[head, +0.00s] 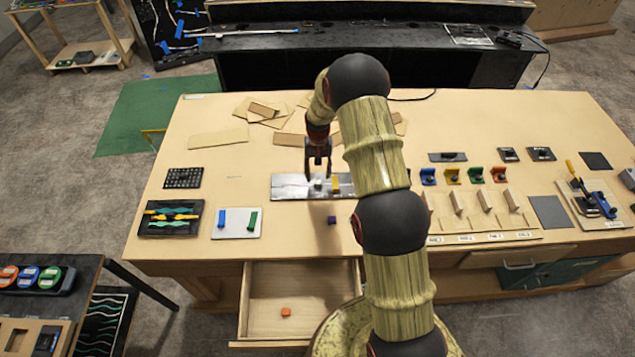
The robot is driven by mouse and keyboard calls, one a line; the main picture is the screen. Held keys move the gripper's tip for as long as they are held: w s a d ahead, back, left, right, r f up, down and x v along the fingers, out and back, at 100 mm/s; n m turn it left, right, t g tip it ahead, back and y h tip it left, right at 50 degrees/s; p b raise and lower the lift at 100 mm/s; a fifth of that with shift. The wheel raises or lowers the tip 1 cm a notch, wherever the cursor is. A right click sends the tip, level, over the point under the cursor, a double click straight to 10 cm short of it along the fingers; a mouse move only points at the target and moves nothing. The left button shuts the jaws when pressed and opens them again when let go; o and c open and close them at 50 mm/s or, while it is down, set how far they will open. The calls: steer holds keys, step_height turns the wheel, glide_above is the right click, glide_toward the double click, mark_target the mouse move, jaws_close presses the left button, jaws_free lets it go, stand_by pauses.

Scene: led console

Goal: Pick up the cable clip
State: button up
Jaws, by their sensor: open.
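No thing is plainly recognisable as the cable clip at this size. My gripper (318,174) points down, open, over the silver metal plate (288,188) at the middle of the table. A small grey piece (318,185) shows just below and between the fingertips; I cannot tell whether they touch it. A yellow piece (336,184) stands on the plate just right of the fingers. A small dark purple block (331,220) lies on the table in front of the plate. A small orange piece (285,312) lies in the open drawer (262,285). My arm hides part of the plate's right side.
A white plate (237,229) with blue and green pieces and a black tray (172,222) lie left. Flat wooden pieces (218,138) lie behind. Colored clip-like pieces (452,175) and wooden holders (481,201) stand right of my arm. Bare tabletop shows around the purple block.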

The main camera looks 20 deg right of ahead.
mark_target(318, 181)
steer(key=shift+f+p, duration=0.6)
steer(key=shift+f, duration=1.65)
steer(key=c, duration=0.8)
steer(key=shift+c, duration=0.3)
steer(key=shift+r, duration=0.2)
